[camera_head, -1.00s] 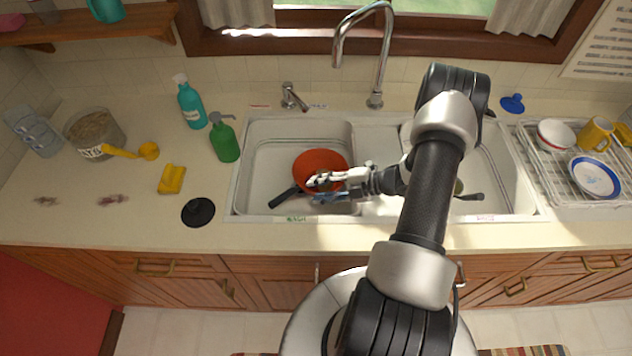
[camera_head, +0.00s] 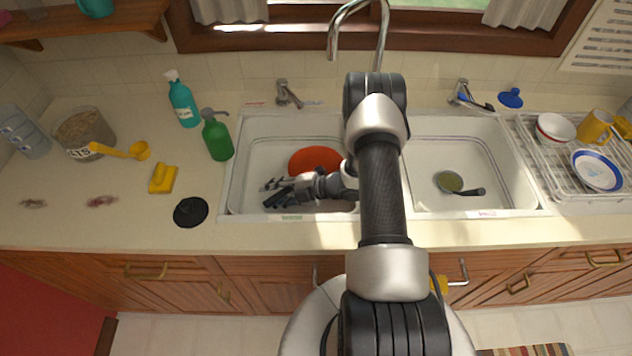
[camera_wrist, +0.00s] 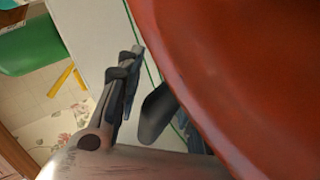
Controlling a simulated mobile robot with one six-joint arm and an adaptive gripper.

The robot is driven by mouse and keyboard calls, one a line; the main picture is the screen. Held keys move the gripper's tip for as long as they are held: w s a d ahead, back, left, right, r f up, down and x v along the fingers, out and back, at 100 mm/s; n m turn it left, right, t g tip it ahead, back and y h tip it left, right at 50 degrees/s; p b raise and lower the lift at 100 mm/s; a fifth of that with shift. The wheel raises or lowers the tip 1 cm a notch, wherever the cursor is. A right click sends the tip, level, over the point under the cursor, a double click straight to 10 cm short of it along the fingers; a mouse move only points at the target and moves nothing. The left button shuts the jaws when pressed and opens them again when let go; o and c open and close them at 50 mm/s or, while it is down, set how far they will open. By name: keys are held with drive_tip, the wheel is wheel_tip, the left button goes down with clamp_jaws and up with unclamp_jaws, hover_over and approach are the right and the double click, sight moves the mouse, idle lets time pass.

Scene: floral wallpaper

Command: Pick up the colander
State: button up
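A red-orange round vessel (camera_head: 315,158), the likely colander, sits in the left sink basin, partly hidden by my gripper and arm; I cannot make out holes. My gripper (camera_head: 270,187) is low in the basin at its near left side, by a dark handle-like piece (camera_head: 281,199). In the wrist view the vessel's smooth red side (camera_wrist: 230,70) fills the right. A grey finger (camera_wrist: 120,85) stands to its left, with a dark rounded piece (camera_wrist: 156,112) between them. I cannot tell whether the fingers are closed on the handle.
The right basin (camera_head: 430,145) holds a small dark-handled pan (camera_head: 450,182). A dish rack (camera_head: 560,160) stands right. The faucet (camera_head: 380,40) rises behind.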

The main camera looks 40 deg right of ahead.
drive_tip(key=shift+w, duration=0.1)
clamp_jaws()
idle(0.4)
idle(0.3)
